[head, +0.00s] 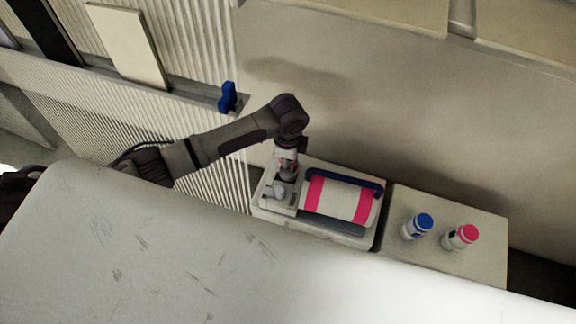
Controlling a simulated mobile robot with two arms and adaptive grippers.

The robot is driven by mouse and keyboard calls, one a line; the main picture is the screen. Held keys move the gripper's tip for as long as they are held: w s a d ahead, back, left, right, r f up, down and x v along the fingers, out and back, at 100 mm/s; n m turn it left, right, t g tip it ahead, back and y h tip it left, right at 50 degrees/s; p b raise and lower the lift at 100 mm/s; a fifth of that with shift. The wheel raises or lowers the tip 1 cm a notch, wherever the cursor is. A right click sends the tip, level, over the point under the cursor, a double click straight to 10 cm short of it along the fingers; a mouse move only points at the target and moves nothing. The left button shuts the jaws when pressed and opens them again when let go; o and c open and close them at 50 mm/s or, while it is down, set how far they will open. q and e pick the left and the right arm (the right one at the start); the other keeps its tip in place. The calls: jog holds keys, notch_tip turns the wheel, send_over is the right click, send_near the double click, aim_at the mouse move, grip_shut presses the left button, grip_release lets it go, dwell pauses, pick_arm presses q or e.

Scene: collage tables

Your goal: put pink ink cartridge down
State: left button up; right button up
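My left arm reaches in from the left, and its gripper (283,182) points down over the left end of a white machine with pink stripes (334,198). The fingers are small and partly hidden, so I cannot tell whether they are open or shut, or whether they hold anything. A small pale part (276,193) shows just below the gripper. A white bottle-like container with a pink cap (461,237) stands on the right table, well apart from the gripper. It may be the pink ink cartridge. My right gripper is out of view.
A similar container with a blue cap (417,227) stands left of the pink-capped one on the right table (480,268). A dark blue bar (345,178) runs along the machine's back. A blue object (228,97) sits on a ledge beside a ribbed panel (150,112).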

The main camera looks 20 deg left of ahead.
pick_arm(q)
jog(key=shift+f, duration=1.75)
jog(key=shift+f, duration=0.1)
jog(key=o, duration=1.3)
jog(key=shift+c, duration=0.2)
notch_tip(320, 180, up, 12)
jog(key=shift+r+p, duration=0.15)
jog(key=shift+p, duration=0.35)
